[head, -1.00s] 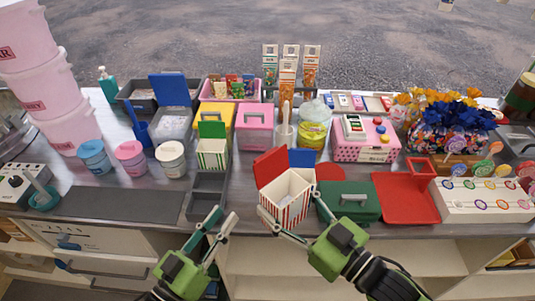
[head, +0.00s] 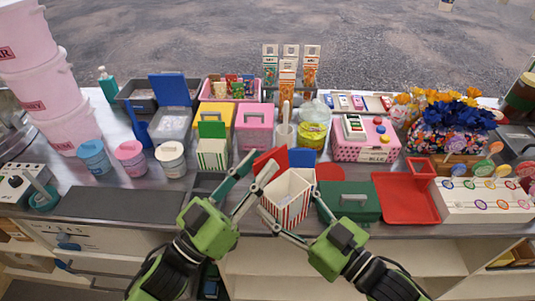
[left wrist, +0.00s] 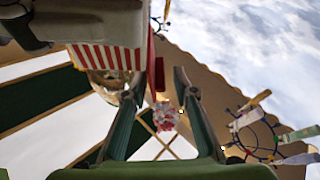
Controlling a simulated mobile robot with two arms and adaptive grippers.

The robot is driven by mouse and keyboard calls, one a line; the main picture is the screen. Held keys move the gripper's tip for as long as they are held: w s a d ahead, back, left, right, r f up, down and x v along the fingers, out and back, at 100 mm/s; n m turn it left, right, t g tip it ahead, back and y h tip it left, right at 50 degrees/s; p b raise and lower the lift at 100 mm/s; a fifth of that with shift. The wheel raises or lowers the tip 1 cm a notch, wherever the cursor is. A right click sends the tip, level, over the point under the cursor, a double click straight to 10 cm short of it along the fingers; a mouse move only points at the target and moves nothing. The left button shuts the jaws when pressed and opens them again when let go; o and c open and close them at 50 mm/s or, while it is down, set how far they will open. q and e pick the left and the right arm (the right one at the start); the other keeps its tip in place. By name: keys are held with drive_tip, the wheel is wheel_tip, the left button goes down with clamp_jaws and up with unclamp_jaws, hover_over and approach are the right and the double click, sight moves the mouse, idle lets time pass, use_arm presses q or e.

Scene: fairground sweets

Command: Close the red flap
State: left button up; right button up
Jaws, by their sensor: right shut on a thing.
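The red-and-white striped box (head: 288,200) stands at the counter's front edge with its top open. Its red flap (head: 272,158) stands up on the left side, partly hidden by my left fingers; a blue flap (head: 301,157) stands up at the back. My left gripper (head: 258,164) is open at the red flap, one fingertip left of it and one in front; contact is unclear. In the left wrist view the fingers (left wrist: 160,80) are apart, with the striped box (left wrist: 105,55) beside them at upper left. My right gripper (head: 291,208) is shut on the striped box, low at its front.
A green case (head: 350,212) and a red tray (head: 405,210) lie right of the box. A green-striped box (head: 212,155) and dark trays (head: 207,182) stand to the left. Pink (head: 255,138) and yellow boxes stand behind.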

sight(267, 154)
use_arm(q)
drive_tip(key=shift+x, duration=1.65)
clamp_jaws()
